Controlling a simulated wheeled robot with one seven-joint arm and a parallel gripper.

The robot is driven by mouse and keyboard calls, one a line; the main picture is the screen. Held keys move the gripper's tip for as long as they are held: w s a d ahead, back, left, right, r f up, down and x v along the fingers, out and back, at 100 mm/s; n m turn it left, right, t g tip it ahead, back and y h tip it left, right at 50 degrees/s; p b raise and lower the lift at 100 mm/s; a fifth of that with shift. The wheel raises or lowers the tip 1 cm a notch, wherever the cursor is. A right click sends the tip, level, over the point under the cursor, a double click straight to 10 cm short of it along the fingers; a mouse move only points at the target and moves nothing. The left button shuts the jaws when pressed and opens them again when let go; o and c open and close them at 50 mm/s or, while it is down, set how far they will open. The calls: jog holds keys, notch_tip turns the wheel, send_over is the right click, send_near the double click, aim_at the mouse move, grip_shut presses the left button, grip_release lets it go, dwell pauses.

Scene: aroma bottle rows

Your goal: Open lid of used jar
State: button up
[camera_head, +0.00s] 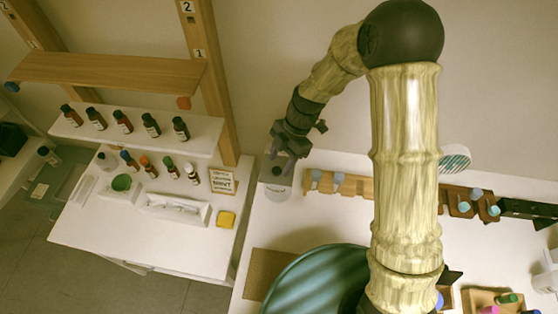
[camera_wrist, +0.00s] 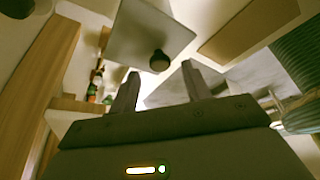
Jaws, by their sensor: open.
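A pale jar (camera_head: 277,191) with a dark round knob or opening on top stands at the left end of the right-hand white table, near the wall. My gripper (camera_head: 282,154) is just above it, pointing down, and looks empty. In the wrist view the gripper (camera_wrist: 160,80) has its two fingers spread apart. A dark knob (camera_wrist: 159,60) on a pale surface shows between and beyond the fingertips; it appears to be the jar's lid knob. I see no contact between fingers and knob. Any writing on the jar is too small to read.
A wooden rack (camera_head: 345,185) with several bottles lies right of the jar along the wall. A brown mat (camera_head: 266,271) and a round teal striped top (camera_head: 318,280) are nearer. Shelves (camera_head: 140,130) with bottle rows stand left, with a yellow block (camera_head: 226,219).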

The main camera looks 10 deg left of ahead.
jog(key=shift+x, duration=1)
jog(key=shift+c, duration=0.5)
grip_shut()
jog(key=shift+w, duration=0.15)
